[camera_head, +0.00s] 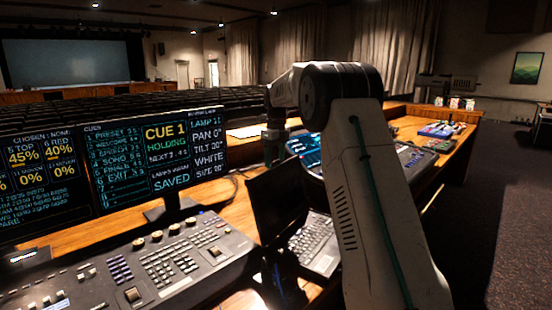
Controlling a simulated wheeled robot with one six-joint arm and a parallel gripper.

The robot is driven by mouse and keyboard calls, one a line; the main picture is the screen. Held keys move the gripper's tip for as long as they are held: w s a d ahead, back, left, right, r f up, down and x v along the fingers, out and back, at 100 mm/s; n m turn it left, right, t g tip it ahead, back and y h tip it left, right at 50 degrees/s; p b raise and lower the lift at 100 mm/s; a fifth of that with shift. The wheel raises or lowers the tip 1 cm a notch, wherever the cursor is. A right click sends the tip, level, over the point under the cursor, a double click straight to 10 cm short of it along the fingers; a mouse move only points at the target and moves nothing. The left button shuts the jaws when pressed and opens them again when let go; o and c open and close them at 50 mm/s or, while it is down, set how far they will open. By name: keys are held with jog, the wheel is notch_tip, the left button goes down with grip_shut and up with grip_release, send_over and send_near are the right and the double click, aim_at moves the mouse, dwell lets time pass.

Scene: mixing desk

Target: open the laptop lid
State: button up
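The laptop stands on the wooden desk in the middle of the view, beside my arm. Its dark lid (277,203) is raised at a steep angle from the keyboard base (316,242), so part of the keys shows. The right side of the base is partly hidden behind my arm. My gripper (271,160) hangs above and behind the lid's top edge, apart from it as far as I can see. It is small and dark here, and its finger gap cannot be made out.
A lighting console (135,268) fills the desk at front left, with a cue monitor (145,160) behind it. A blue-lit mixer (308,150) and another mixing desk (413,158) lie beyond my arm. Open carpet (490,215) is at right.

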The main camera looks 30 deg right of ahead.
jog(key=shift+o, duration=0.9)
jog(key=shift+a, duration=0.1)
jog(key=r, duration=0.7)
jog(key=shift+s+r, duration=0.2)
jog(key=shift+r, duration=0.2)
